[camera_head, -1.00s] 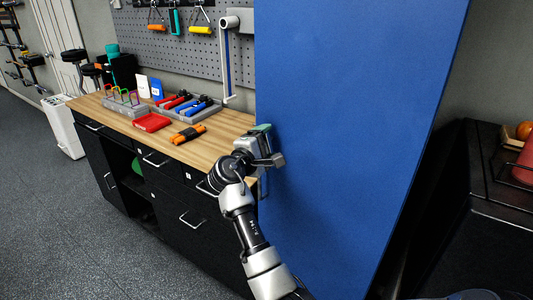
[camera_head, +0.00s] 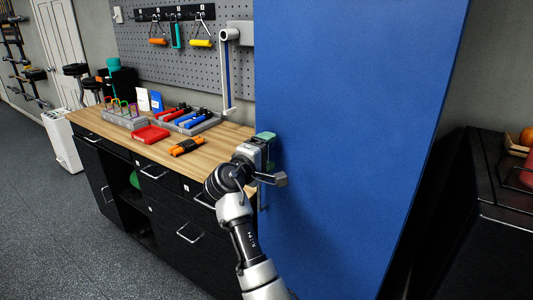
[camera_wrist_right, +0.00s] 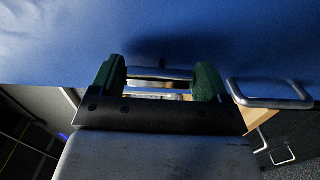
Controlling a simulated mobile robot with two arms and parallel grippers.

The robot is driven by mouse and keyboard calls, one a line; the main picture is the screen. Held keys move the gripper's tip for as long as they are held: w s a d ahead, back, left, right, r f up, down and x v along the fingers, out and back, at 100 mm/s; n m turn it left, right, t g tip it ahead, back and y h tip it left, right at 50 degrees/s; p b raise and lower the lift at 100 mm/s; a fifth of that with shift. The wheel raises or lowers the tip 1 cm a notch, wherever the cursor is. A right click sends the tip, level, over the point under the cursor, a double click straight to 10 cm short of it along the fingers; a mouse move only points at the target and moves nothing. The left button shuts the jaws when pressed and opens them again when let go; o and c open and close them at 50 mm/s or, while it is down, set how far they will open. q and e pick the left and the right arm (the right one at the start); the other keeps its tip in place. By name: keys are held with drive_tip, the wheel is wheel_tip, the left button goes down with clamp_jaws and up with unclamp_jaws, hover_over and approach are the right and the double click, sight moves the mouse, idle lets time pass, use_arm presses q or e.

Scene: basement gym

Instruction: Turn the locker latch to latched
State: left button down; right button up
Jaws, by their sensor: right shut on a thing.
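The locker's blue door (camera_head: 350,130) stands upright, filling the right of the head view; it also shows across the top of the wrist view (camera_wrist_right: 200,35). My right gripper (camera_head: 266,140) is at the door's left part, hiding the latch from the head camera. In the wrist view, my right gripper's green fingers (camera_wrist_right: 160,80) sit either side of a small metal bar, the latch (camera_wrist_right: 160,73), close to the door face. The gripper is shut on it. I cannot read the latch's exact angle. My left gripper is not in view.
A metal loop handle (camera_wrist_right: 270,95) is right beside the fingers in the wrist view. A wooden-topped workbench (camera_head: 215,152) with tools and a red tray (camera_head: 151,135) stands left of the door. A black cabinet (camera_head: 490,210) stands at right. Grey floor (camera_head: 60,230) at left is clear.

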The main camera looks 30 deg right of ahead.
drive_tip(key=o, duration=0.9)
drive_tip(key=shift+d, duration=0.1)
drive_tip(key=b+v, duration=0.2)
drive_tip(key=v, duration=0.8)
drive_tip(key=shift+s+a, duration=0.15)
drive_tip(key=shift+a, duration=0.2)
drive_tip(key=shift+f, duration=0.1)
